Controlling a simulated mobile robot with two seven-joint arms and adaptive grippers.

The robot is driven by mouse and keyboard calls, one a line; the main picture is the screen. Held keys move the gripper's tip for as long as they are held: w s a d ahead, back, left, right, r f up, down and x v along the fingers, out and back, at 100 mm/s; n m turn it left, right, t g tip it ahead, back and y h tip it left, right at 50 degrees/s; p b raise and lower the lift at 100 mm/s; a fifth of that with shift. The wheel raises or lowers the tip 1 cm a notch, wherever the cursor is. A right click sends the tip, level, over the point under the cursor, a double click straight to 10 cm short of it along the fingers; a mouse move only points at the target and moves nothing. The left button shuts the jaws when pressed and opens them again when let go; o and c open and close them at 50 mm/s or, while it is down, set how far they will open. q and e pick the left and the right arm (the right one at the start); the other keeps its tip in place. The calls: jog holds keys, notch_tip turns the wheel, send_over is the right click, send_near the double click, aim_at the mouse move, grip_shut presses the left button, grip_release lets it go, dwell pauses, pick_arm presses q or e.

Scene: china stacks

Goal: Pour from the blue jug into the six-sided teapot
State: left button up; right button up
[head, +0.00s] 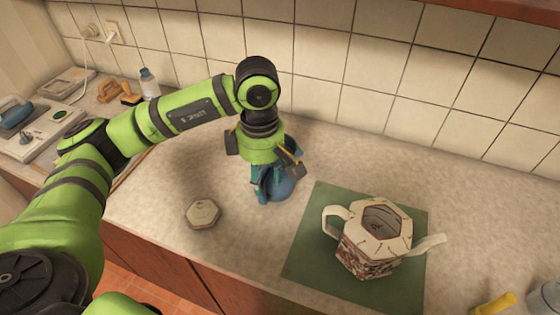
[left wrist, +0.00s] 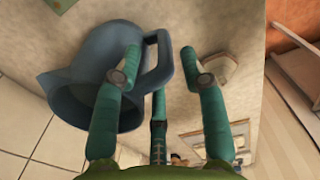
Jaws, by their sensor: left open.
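The blue jug (head: 286,188) stands on the counter in the middle of the head view, partly hidden behind my left gripper (head: 263,190). In the left wrist view the jug's body (left wrist: 75,92) lies at the left, and its handle (left wrist: 152,66) reaches between the teal fingers of my left gripper (left wrist: 160,55). The fingers are spread apart around the handle and not closed on it. The six-sided teapot (head: 365,262) is cream with a brown patterned body. It stands upright and open on top, spout to the right, handle to the left. My right gripper is not in view.
The teapot stands on a green mat (head: 305,260). A six-sided lid (head: 203,212) lies on the counter left of the mat. A small bottle (head: 148,83) and wooden items stand at the back left. A yellow item (head: 495,304) lies at the lower right. A tiled wall bounds the back.

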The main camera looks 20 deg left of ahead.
aim_at(263, 202)
pick_arm(q)
jog(key=shift+f, duration=0.45)
jog(key=shift+s+a+f+p, duration=0.1)
jog(key=shift+s+f+p, duration=0.1)
jog(key=shift+f+p, duration=0.25)
jog(key=shift+s+a+f+p, duration=0.1)
jog(key=shift+s+f+p, duration=0.1)
jog(key=shift+f+p, duration=0.3)
jog(key=shift+s+a+f+p, duration=0.1)
jog(key=shift+s+f+p, duration=0.05)
jog(key=shift+f+p, duration=0.35)
jog(key=shift+w+d+f, duration=0.1)
jog(key=shift+w+f, duration=0.1)
jog(key=shift+f, duration=0.9)
jog(key=shift+w+f, duration=0.1)
jog(key=shift+f, duration=0.1)
grip_shut()
jog(key=shift+r, duration=0.15)
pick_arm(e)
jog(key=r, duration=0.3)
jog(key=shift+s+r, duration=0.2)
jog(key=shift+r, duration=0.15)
